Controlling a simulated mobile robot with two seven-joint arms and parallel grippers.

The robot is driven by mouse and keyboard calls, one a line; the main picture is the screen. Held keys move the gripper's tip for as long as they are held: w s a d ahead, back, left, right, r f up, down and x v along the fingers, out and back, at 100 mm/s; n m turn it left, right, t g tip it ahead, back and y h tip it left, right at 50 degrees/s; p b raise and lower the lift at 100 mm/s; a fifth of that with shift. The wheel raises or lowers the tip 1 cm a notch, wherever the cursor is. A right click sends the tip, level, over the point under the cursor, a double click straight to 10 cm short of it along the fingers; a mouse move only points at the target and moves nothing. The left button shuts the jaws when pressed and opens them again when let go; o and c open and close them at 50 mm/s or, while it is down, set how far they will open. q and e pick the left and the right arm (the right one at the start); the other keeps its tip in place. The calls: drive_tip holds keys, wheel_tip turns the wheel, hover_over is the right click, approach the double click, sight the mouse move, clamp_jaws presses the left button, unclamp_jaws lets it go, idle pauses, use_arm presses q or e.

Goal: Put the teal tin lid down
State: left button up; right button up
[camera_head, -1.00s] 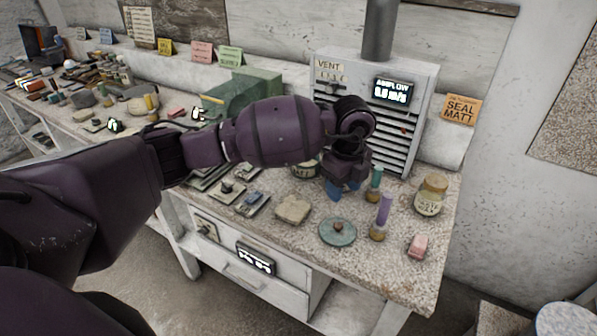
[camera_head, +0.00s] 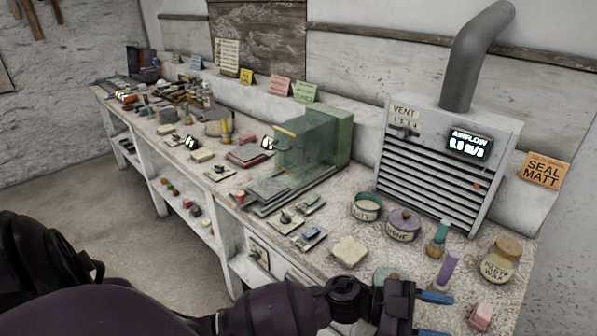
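The teal tin lid (camera_head: 382,273) lies on the speckled bench top, right of a pale stone-like block (camera_head: 350,251). Most of it is hidden behind my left wrist and gripper. My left gripper (camera_head: 436,314) is at the bottom right, in front of the bench's near part. Its two blue fingers are spread apart with nothing visible between them. An open teal tin (camera_head: 366,206) with a label stands further back, beside a purple lidded tin (camera_head: 403,224). My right gripper is out of view.
A teal-topped bottle (camera_head: 438,240), a purple-topped bottle (camera_head: 446,269), a paste wax jar (camera_head: 500,259) and a pink block (camera_head: 481,316) stand at the right. The vent unit (camera_head: 440,165) stands behind. A green machine (camera_head: 318,140) and small plates occupy the bench's middle.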

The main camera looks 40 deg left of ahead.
use_arm(q)
drive_tip(key=s+a+f+n+t+y, duration=0.3)
drive_tip(key=a+f+n+t+y, duration=0.75)
drive_tip(key=a+n+y, duration=0.4)
drive_tip(key=s+a+f+n+g+y, duration=0.4)
drive_tip(key=s+a+f+g+y, duration=0.1)
drive_tip(key=s+f, duration=0.6)
drive_tip(key=s+a+g, duration=0.1)
drive_tip(key=s+a, duration=0.1)
drive_tip(key=shift+a, duration=0.35)
drive_tip(key=shift+f, duration=0.1)
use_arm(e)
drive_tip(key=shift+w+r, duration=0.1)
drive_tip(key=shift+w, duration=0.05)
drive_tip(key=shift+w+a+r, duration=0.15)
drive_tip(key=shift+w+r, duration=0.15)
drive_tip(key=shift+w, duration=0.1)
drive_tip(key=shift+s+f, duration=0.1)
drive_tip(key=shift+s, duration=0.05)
